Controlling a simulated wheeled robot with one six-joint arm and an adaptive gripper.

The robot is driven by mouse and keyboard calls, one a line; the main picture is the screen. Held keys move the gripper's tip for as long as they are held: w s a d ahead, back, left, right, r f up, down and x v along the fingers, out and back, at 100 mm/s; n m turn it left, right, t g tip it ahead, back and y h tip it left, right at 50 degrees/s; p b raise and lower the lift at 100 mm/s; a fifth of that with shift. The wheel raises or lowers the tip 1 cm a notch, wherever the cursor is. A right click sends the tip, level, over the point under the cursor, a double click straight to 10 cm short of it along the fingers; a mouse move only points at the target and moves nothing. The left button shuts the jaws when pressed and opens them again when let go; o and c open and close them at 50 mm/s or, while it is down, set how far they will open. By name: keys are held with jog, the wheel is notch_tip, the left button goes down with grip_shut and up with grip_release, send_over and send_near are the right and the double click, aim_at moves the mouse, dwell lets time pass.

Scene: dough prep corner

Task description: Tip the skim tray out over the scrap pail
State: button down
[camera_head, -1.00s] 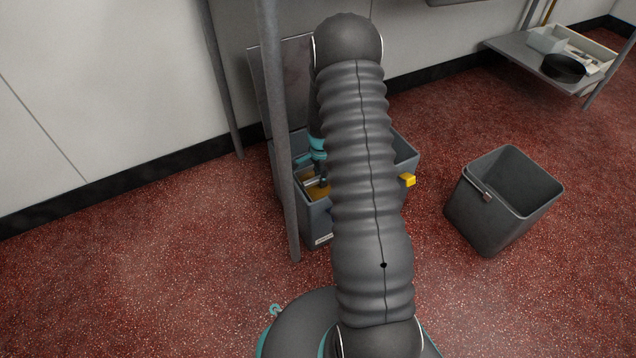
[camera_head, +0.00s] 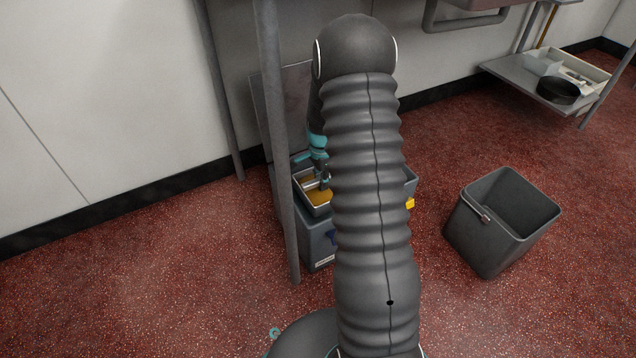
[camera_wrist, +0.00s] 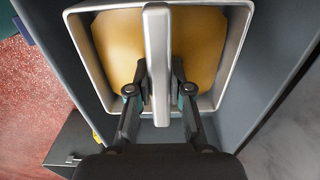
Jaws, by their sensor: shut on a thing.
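The skim tray (camera_head: 308,203) is a square metal tray holding yellow-brown matter, with a flat bar handle (camera_wrist: 157,35) across its middle. My gripper (camera_head: 322,181) is shut on that handle; in the wrist view my gripper (camera_wrist: 159,85) has one finger on each side of the bar. The tray looks about level, at the top of an open grey box (camera_head: 318,245). My arm hides the tray's right part in the head view. The scrap pail (camera_head: 488,243), a dark grey square bucket with a handle, stands upright on the floor to the right, apart from the tray.
A grey post (camera_head: 279,150) stands close on the tray's left, with a panel (camera_head: 297,90) behind the box. A yellow part (camera_head: 410,204) juts from the box's right side. Red floor between box and pail is clear. A shelf (camera_head: 520,82) holding a black pan (camera_head: 558,90) is back right.

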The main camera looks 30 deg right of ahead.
jog(key=shift+r, duration=0.1)
jog(key=shift+r+p, duration=1.3)
jog(key=shift+r, duration=0.65)
